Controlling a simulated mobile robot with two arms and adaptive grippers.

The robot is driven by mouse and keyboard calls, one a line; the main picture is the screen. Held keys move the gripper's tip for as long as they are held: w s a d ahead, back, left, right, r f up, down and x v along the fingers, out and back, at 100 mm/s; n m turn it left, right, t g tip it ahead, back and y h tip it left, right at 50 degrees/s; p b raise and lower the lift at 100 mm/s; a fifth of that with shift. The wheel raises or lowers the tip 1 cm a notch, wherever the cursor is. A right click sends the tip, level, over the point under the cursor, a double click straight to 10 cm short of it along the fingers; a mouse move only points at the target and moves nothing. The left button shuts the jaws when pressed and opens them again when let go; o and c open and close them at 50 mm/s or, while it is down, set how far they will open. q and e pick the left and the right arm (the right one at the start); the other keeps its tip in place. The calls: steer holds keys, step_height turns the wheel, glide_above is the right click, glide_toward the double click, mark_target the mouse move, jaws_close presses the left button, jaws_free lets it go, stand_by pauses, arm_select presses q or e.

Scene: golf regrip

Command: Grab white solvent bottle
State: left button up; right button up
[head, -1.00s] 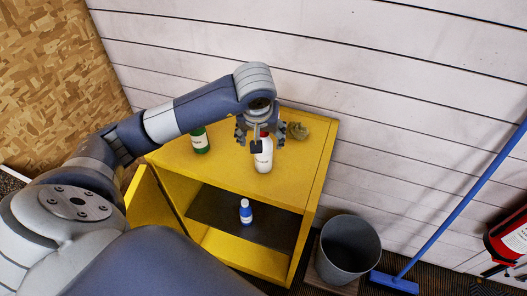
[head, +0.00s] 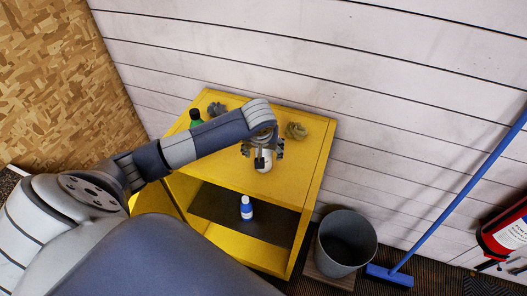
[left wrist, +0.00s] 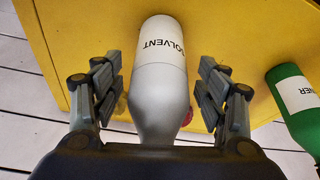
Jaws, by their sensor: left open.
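The white solvent bottle (head: 264,164) stands on top of the yellow cabinet (head: 300,180), its upper part hidden by my left gripper (head: 262,152) in the head view. In the left wrist view the bottle (left wrist: 160,80), labelled SOLVENT, lies between the two fingers of my left gripper (left wrist: 163,95). The fingers are open, with a visible gap on each side of the bottle. My right gripper is not in view.
A green bottle (head: 196,118) stands left on the cabinet top; it also shows in the left wrist view (left wrist: 295,105). Crumpled rags (head: 296,131) lie near the back. A blue-white bottle (head: 246,208) stands on the dark shelf. A grey bin (head: 346,243) is at right.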

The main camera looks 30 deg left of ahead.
arm_select(q)
steer(key=c, duration=1.2)
steer(key=shift+o, duration=0.2)
steer(key=shift+r, duration=0.15)
